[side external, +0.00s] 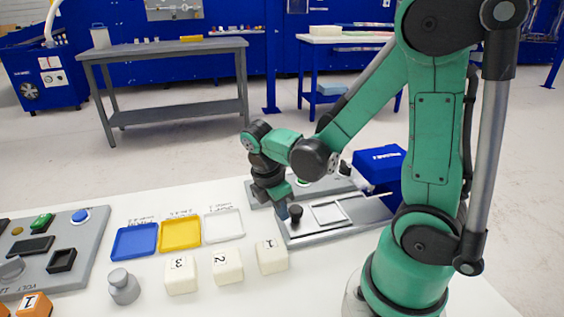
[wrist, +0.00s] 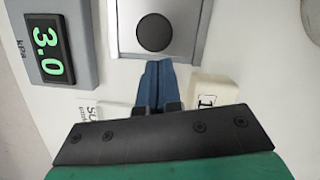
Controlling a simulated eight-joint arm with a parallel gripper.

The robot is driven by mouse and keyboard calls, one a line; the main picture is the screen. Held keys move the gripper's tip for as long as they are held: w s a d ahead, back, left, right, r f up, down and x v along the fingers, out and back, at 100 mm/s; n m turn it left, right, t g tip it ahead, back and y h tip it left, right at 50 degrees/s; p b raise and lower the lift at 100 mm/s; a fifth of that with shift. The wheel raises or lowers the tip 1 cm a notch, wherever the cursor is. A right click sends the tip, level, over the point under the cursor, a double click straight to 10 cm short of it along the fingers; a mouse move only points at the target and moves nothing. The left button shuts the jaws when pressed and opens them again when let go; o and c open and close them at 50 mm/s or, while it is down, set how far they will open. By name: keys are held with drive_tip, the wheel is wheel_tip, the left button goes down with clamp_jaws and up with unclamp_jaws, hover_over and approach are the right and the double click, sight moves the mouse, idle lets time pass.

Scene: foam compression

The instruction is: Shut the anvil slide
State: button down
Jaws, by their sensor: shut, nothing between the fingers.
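The anvil slide (side external: 352,226) is a grey plate with a pale square frame and a black knob (side external: 296,212) at its near-left end. It extends out from under the blue press head (side external: 380,165). In the wrist view the round black knob (wrist: 154,32) sits on the grey slide end (wrist: 190,20). My gripper (side external: 283,211) is down beside the knob, on its outer side. Its blue fingers (wrist: 157,78) are together and empty, pointing at the slide's end edge. Whether the fingertips touch that edge I cannot tell.
Foam blocks 3 (side external: 181,275), 2 (side external: 227,266) and 1 (side external: 272,257) stand in front. Blue (side external: 135,240), yellow (side external: 181,234) and white (side external: 223,226) trays lie to the left. A grey weight (side external: 124,287) and control panel (side external: 50,255) are further left. A display (wrist: 46,55) reads 3.0.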

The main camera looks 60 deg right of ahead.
sight(334, 215)
drive_tip(key=s+d, duration=0.7)
drive_tip(key=shift+s+d, duration=0.2)
idle(0.4)
drive_tip(key=shift+a, duration=0.1)
drive_tip(key=w+a, duration=0.1)
drive_tip(key=a, duration=0.1)
drive_tip(key=w+a, duration=0.1)
drive_tip(key=shift+w+a+r, duration=0.1)
drive_tip(key=shift+w+a, duration=0.1)
drive_tip(key=shift+a, duration=0.2)
drive_tip(key=v, duration=1)
drive_tip(key=w+a+m+t+y, duration=0.2)
drive_tip(key=w+a+m+t, duration=0.4)
drive_tip(key=m, duration=0.5)
drive_tip(key=a+t, duration=0.2)
drive_tip(key=shift+w+a+f+m, duration=0.25)
drive_tip(key=shift+w+m, duration=0.05)
drive_tip(key=shift+m, duration=0.1)
